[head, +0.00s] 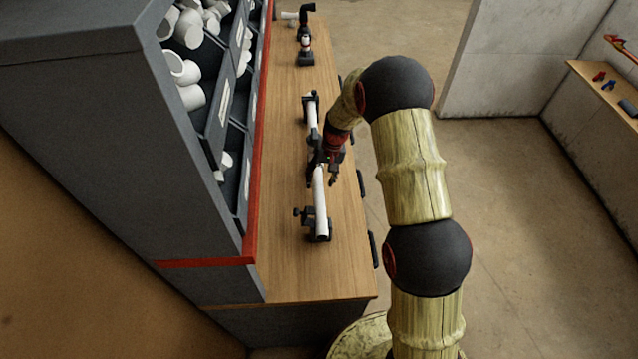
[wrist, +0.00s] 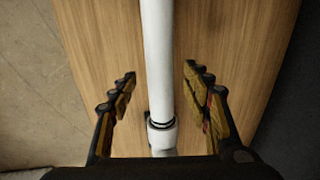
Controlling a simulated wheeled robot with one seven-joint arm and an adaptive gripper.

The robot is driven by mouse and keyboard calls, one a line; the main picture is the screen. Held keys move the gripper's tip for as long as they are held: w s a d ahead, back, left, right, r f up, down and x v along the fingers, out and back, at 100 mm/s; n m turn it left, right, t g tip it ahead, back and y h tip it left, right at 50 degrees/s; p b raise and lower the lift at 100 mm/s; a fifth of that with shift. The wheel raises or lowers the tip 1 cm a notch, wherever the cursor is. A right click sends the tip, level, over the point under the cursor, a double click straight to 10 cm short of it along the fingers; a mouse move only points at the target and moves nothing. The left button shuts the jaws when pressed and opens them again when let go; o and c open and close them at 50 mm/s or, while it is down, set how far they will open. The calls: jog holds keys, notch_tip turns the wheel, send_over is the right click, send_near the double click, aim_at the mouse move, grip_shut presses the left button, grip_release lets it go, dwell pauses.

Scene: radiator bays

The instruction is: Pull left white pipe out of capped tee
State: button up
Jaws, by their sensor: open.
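In the head view, a white pipe run lies along the bench, with a near length (head: 319,195) and a far length (head: 312,118). My gripper (head: 333,172) is over its middle and hides the joint there. In the wrist view, a white pipe (wrist: 157,50) runs from the top edge down into a white fitting collar (wrist: 162,136) with a dark ring at its mouth. My open gripper (wrist: 160,78) has one finger on each side of this pipe, with gaps on both sides. The rest of the fitting, including any cap, is hidden.
Dark clamps hold the run at its near end (head: 319,228) and far end (head: 311,104). A grey bin rack (head: 95,130) with white fittings lines the left of the wooden bench (head: 285,270). Another black-and-white assembly (head: 305,45) stands at the far end. Open floor lies right.

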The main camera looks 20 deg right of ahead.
jog(key=shift+a+f, duration=0.15)
jog(key=shift+f, duration=0.55)
jog(key=shift+a+f, duration=0.15)
jog(key=shift+f, duration=0.55)
jog(key=shift+c, duration=0.8)
grip_shut()
